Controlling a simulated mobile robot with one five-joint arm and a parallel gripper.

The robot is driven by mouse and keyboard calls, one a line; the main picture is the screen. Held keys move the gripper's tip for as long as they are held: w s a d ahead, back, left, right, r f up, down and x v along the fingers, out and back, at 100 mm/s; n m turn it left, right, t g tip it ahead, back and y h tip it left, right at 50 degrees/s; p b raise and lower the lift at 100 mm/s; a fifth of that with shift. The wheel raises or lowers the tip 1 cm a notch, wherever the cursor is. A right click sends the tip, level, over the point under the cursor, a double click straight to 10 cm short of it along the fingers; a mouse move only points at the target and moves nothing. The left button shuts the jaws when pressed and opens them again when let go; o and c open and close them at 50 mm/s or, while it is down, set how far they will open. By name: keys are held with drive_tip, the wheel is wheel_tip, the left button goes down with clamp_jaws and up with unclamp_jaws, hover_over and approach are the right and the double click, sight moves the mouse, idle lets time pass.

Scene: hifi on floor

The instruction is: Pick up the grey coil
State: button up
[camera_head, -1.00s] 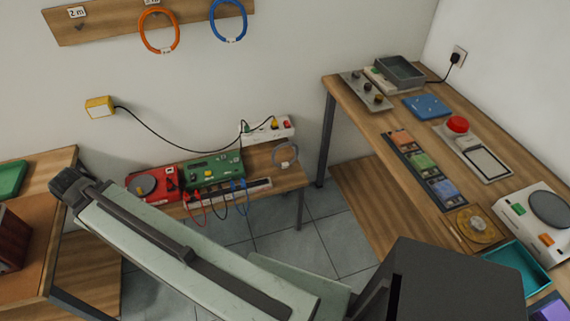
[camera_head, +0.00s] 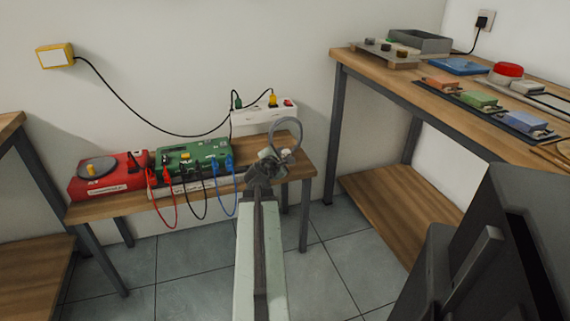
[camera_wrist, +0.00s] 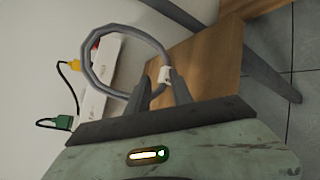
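The grey coil (camera_head: 298,137) is a ring with a white tag, standing up at the right end of the low wooden bench (camera_head: 304,171). My gripper (camera_head: 264,168) is at the coil's lower left in the head view and hides part of it. In the wrist view the coil (camera_wrist: 89,66) rises beyond my fingertips. The two fingers (camera_wrist: 158,84) are apart, with the coil's lower part and white tag (camera_wrist: 165,74) at their tips. I cannot tell whether a finger touches it.
A white power strip (camera_head: 262,120) stands behind the coil. A green box (camera_head: 190,157) with red, black and blue leads and a red box (camera_head: 108,177) are to the left. A taller workbench (camera_head: 400,88) stands at the right. The floor in front is clear.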

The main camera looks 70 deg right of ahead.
sight(293, 149)
drive_tip(key=shift+s+d+f+n, duration=0.15)
drive_tip(key=shift+s+d+f, duration=0.05)
drive_tip(key=shift+s, duration=0.2)
drive_tip(key=shift+s+d+f+n, duration=0.15)
drive_tip(key=shift+s+d, duration=0.05)
drive_tip(key=shift+s, duration=0.2)
drive_tip(key=x, duration=0.2)
drive_tip(key=b+x, duration=0.1)
drive_tip(key=x, duration=0.2)
drive_tip(key=b+x, duration=0.1)
drive_tip(key=x, duration=0.1)
drive_tip(key=shift+w+d, duration=0.3)
drive_tip(key=shift+d, duration=0.1)
clamp_jaws()
